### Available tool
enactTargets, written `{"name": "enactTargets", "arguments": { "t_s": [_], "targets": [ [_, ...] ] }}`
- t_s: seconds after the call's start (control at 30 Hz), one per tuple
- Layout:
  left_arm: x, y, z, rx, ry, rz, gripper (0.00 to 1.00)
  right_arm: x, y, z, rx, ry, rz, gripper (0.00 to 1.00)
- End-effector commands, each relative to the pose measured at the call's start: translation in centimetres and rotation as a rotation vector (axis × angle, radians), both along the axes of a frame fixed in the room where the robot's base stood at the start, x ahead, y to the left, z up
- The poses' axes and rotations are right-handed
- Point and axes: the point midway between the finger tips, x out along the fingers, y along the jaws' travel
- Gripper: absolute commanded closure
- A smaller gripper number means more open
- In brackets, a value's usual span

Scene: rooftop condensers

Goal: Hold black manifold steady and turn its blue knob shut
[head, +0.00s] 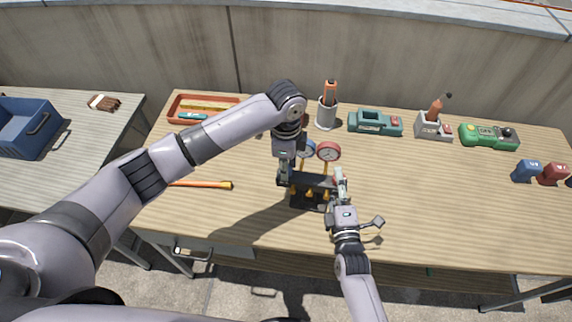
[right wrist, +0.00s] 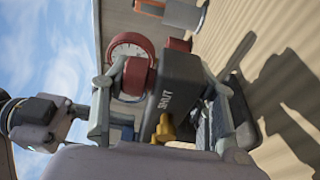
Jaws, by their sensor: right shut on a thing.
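The black manifold (head: 318,181) stands on the workbench, with a blue gauge (head: 307,149) and a red gauge (head: 328,151) behind it and yellow fittings below. My right gripper (head: 340,180) is shut on its right end. In the right wrist view, its fingers (right wrist: 165,95) flank the manifold body (right wrist: 178,85), marked "SHUT", near a red knob (right wrist: 136,76). My left gripper (head: 286,175) points down at the manifold's left end, where I cannot clearly make out the blue knob. Its fingers are too small and overlapped to judge their opening or contact.
Behind are an orange tray (head: 205,100), a grey cup (head: 327,114), a teal device (head: 375,122) and a green device (head: 488,135). An orange-handled tool (head: 205,184) lies at left. Blue and red items (head: 527,171) sit at far right. The front right bench is clear.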

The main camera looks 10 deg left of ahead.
Motion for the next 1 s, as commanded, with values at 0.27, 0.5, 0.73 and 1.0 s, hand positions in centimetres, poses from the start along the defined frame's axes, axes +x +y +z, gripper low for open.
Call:
{"name": "enactTargets", "arguments": {
  "t_s": [0.27, 0.5, 0.73, 1.0],
  "targets": [
    [0.13, 0.12, 0.08, 0.002, -0.003, -0.012, 0.99, -0.03, -0.07, -0.10, 0.002, 0.003, -0.001, 1.00],
    [0.13, 0.15, 0.08, 0.003, -0.003, -0.011, 0.70, -0.03, -0.07, -0.10, 0.001, 0.002, -0.001, 1.00],
    [0.08, 0.09, 0.04, 0.001, -0.002, -0.011, 0.54, -0.04, -0.05, -0.10, 0.001, 0.002, -0.001, 1.00],
    [0.03, 0.03, 0.01, 0.001, -0.001, -0.012, 0.51, -0.04, -0.03, -0.09, 0.001, 0.002, 0.000, 1.00]
  ]
}}
